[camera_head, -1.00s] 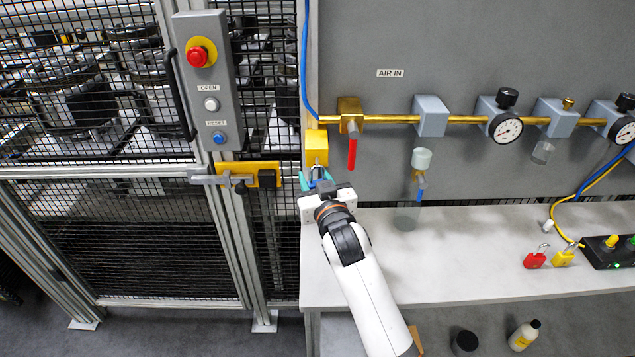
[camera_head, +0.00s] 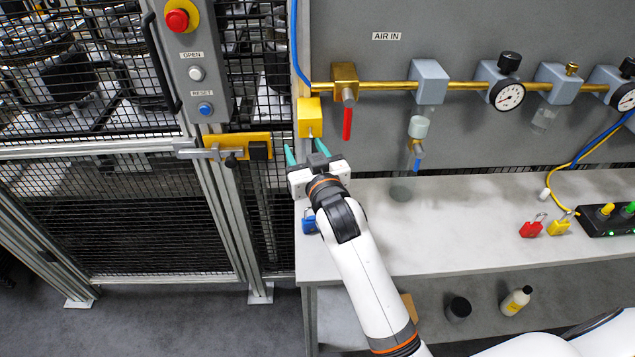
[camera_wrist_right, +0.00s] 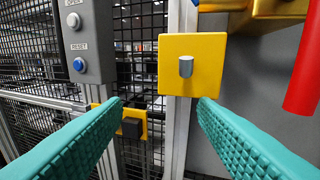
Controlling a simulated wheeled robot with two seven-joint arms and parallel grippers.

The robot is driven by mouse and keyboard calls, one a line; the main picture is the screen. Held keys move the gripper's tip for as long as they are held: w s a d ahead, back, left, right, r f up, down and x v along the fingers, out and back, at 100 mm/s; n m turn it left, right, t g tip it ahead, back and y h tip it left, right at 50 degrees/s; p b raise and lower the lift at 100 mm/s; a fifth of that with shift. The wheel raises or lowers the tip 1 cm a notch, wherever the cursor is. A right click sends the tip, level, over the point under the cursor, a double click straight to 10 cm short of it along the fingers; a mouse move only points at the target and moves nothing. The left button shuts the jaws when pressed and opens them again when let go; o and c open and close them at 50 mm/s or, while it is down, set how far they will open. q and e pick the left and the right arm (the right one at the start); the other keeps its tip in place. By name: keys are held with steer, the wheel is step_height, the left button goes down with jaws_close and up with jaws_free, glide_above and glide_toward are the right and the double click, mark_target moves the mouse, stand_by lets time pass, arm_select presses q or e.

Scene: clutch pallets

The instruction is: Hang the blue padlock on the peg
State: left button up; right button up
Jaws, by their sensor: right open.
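The peg (camera_wrist_right: 186,66) is a short grey pin on a yellow square plate (camera_wrist_right: 172,88), and it is bare. In the head view the yellow block (camera_head: 310,118) is on the post at the bench's left end. My right gripper (camera_head: 306,151) is open and empty just below and in front of that block. Its teal fingers are spread apart in the wrist view (camera_wrist_right: 160,105). The blue padlock (camera_head: 309,225) shows low at the bench's left end, partly hidden by my right wrist; I cannot tell whether it rests there. My left gripper is out of view.
A red valve handle (camera_head: 347,123) hangs right of the peg block. A yellow door latch (camera_head: 236,147) is to its left. A red padlock (camera_head: 531,229) and a yellow padlock (camera_head: 559,226) lie on the bench (camera_head: 450,235), whose middle is clear.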

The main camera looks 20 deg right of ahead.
steer(key=s+b, duration=0.3)
steer(key=s, duration=0.9)
steer(key=s+d+f+n+g, duration=0.1)
steer(key=s+d+f+g, duration=0.1)
steer(key=s+f+g, duration=0.7)
steer(key=s+d+f+n+g, duration=0.1)
steer(key=s+d+f+g, duration=0.3)
steer(key=s+f, duration=0.85)
step_height(320, 180, down, 29)
steer(key=a+g, duration=0.1)
steer(key=g, duration=0.1)
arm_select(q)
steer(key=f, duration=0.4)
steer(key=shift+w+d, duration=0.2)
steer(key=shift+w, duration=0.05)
arm_select(e)
steer(key=s+d+f+g, duration=0.1)
steer(key=s+d+f, duration=0.1)
steer(key=s+f, duration=1.3)
steer(key=shift+s+d+g, duration=0.3)
steer(key=shift+s, duration=0.5)
